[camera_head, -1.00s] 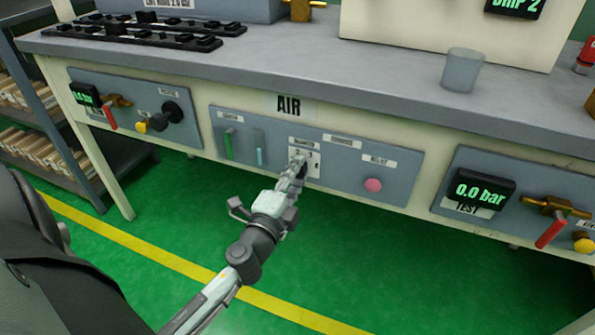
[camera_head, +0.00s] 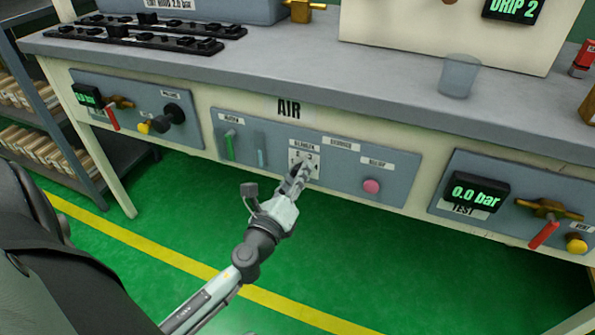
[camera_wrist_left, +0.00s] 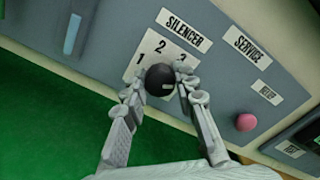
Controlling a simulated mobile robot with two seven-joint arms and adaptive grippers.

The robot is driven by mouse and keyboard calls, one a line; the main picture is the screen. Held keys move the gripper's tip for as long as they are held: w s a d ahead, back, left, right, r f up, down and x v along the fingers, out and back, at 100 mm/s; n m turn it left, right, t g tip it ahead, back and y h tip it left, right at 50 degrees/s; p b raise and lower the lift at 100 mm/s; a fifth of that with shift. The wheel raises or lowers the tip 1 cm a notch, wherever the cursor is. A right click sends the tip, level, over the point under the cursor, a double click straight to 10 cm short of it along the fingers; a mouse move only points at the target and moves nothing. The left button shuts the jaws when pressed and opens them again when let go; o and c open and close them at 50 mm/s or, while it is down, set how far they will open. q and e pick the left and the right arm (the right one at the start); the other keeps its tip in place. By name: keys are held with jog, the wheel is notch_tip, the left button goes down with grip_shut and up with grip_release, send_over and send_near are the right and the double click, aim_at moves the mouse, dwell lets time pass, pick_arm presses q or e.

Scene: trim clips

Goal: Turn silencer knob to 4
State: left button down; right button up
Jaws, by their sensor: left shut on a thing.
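The silencer knob (camera_wrist_left: 158,79) is a round black knob on a white plate (camera_wrist_left: 150,47), below the SILENCER label (camera_wrist_left: 185,29) in the left wrist view. A small pale mark shows on its face, toward the right. In the head view my left gripper (camera_head: 298,173) reaches the AIR panel from below and hides most of the knob. My right gripper is not in view.
A gauge panel (camera_head: 481,192) with a red-handled valve stands farther right. Open green floor lies below.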

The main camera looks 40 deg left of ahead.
pick_arm(q)
jog(key=m+p, duration=0.1)
jog(key=m, duration=0.2)
jog(key=shift+m+p, duration=0.45)
jog(key=shift+m, duration=0.95)
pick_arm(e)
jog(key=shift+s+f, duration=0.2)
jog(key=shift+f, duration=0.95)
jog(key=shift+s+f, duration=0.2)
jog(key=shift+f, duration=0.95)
pick_arm(q)
jog(key=c, duration=1.2)
grip_release()
jog(key=v, duration=1.2)
